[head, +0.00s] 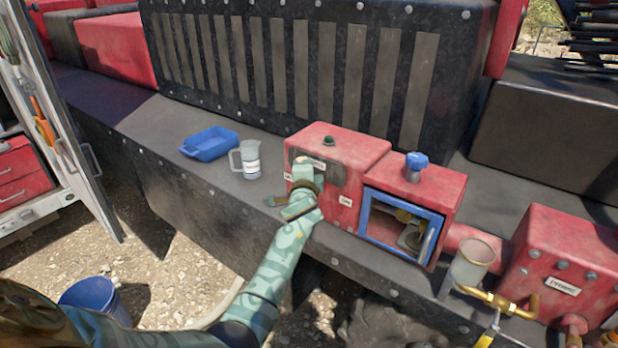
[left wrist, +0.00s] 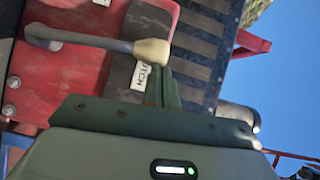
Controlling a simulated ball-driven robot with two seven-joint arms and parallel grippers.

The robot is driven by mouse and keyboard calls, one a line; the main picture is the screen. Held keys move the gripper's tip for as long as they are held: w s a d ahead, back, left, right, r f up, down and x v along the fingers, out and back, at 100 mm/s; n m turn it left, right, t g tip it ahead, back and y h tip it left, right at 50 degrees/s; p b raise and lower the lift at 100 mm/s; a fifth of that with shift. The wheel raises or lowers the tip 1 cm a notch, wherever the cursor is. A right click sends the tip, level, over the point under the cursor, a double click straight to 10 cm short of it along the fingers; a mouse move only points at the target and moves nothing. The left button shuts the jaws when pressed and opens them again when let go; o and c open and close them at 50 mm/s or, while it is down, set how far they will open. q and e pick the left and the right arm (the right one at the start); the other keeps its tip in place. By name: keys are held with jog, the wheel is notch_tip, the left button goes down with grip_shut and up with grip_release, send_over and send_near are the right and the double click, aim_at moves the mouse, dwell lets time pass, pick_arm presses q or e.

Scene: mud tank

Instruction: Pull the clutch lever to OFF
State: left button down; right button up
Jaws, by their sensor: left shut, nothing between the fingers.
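The clutch lever shows in the left wrist view as a grey bar with a cream knob (left wrist: 151,52). The bar runs left from the knob across a red housing (left wrist: 60,80). My left gripper (left wrist: 162,88) is shut and empty, its fingertips just below the knob in that view; I cannot tell whether they touch it. A partly covered label plate (left wrist: 140,74) sits beside the fingers. In the head view my left gripper (head: 304,172) is at the front of the red box (head: 345,150) and hides most of the lever. My right gripper is not in view.
A clear jug (head: 249,160) and a blue tray (head: 210,144) stand on the dark ledge left of the box. A blue-framed opening (head: 366,213), a blue knob (head: 416,160) and a clear cup (head: 471,262) are to the right. A blue bucket (head: 95,300) stands on the gravel.

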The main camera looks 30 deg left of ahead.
pick_arm(q)
jog(key=a, duration=0.6)
jog(key=shift+w+a+f, duration=0.2)
jog(key=shift+w+f, duration=0.1)
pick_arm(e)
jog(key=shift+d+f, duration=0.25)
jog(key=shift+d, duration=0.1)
pick_arm(q)
jog(key=shift+a, duration=0.1)
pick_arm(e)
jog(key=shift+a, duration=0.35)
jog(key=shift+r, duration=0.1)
